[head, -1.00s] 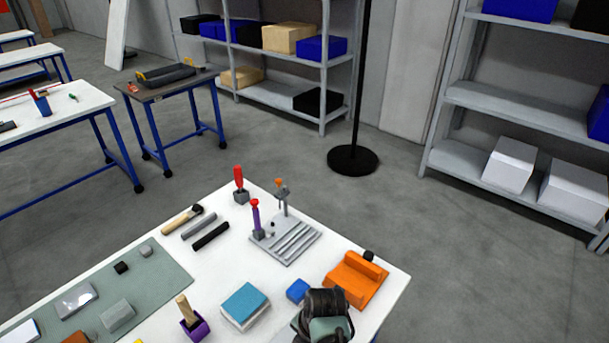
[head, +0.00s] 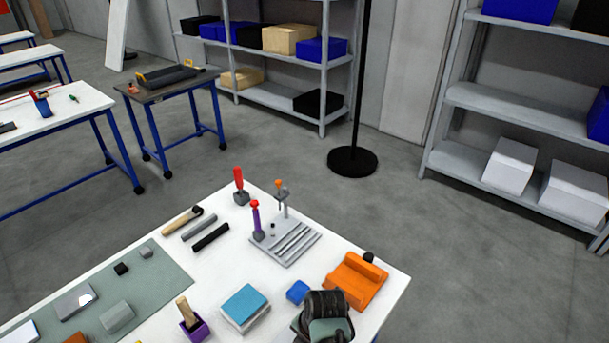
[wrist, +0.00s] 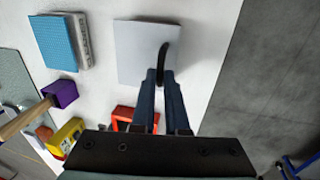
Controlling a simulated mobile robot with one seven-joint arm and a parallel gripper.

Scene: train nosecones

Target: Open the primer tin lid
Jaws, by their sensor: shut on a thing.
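In the wrist view, a flat pale grey square top (wrist: 135,50), which looks like the primer tin's lid, lies below my gripper. A thin curved black piece like a handle (wrist: 164,48) stands at its right side. My gripper (wrist: 164,72) is shut on the lower end of this black handle, with both dark fingers close together. The tin's sides are not visible from above, and I cannot tell whether the lid is raised.
A teal-topped block (wrist: 54,42) stands left of the lid. A purple cup with a wooden handle (wrist: 64,93), a yellow block (wrist: 66,133) and a red-orange frame (wrist: 122,114) are near. The table edge lies to the right. An orange block (head: 355,280) is beyond my wrist.

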